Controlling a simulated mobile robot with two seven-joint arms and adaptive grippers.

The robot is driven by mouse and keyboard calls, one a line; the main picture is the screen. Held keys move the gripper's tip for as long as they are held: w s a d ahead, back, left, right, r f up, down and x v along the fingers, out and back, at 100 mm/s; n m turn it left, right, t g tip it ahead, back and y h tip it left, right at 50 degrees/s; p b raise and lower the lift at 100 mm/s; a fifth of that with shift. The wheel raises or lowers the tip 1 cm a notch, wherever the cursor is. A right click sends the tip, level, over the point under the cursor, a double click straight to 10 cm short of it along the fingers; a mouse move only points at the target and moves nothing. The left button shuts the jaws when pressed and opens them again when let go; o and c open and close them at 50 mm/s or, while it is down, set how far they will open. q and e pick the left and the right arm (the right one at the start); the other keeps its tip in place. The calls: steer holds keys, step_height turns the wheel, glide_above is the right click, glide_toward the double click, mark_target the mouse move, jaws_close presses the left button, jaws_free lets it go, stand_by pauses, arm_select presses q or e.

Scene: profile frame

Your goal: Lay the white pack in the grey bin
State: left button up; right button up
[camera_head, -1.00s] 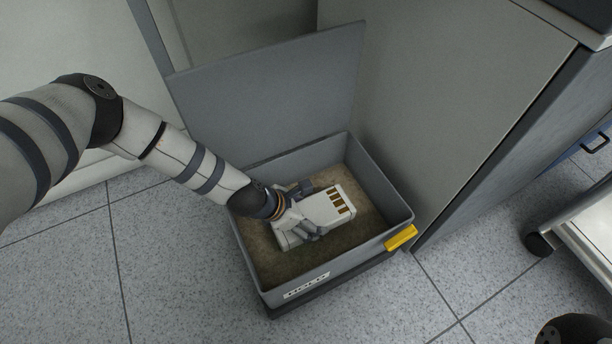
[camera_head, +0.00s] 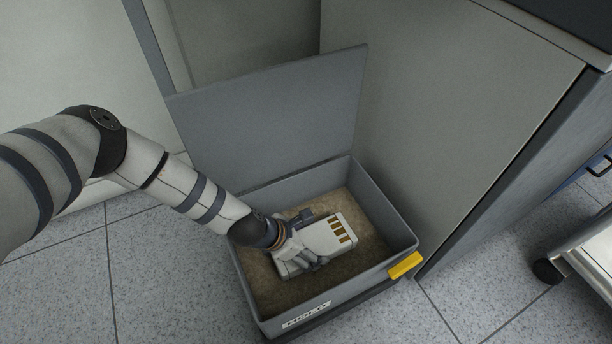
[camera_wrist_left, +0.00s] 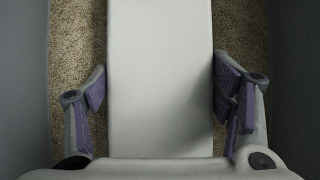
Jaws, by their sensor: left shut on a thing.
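The white pack (camera_head: 322,236), with a row of brown-gold contacts at one end, is inside the open grey bin (camera_head: 388,222). My left gripper (camera_head: 307,238) reaches down into the bin and is shut on the pack, one finger on each side. In the left wrist view the pack (camera_wrist_left: 160,75) runs up between the purple-padded fingers, with the bin's brown speckled floor close below it. I cannot tell whether the pack touches the floor. My right gripper is not in view.
The bin's grey lid (camera_head: 275,115) stands open at the back. A yellow latch (camera_head: 405,265) sticks out on its right front side. A grey cabinet (camera_head: 440,120) stands close behind to the right, and a wheeled cart (camera_head: 590,250) is at the right edge.

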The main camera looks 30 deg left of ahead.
arm_select(q)
steer(key=o, duration=2)
steer(key=shift+f, duration=0.1)
steer(key=v, duration=1.2)
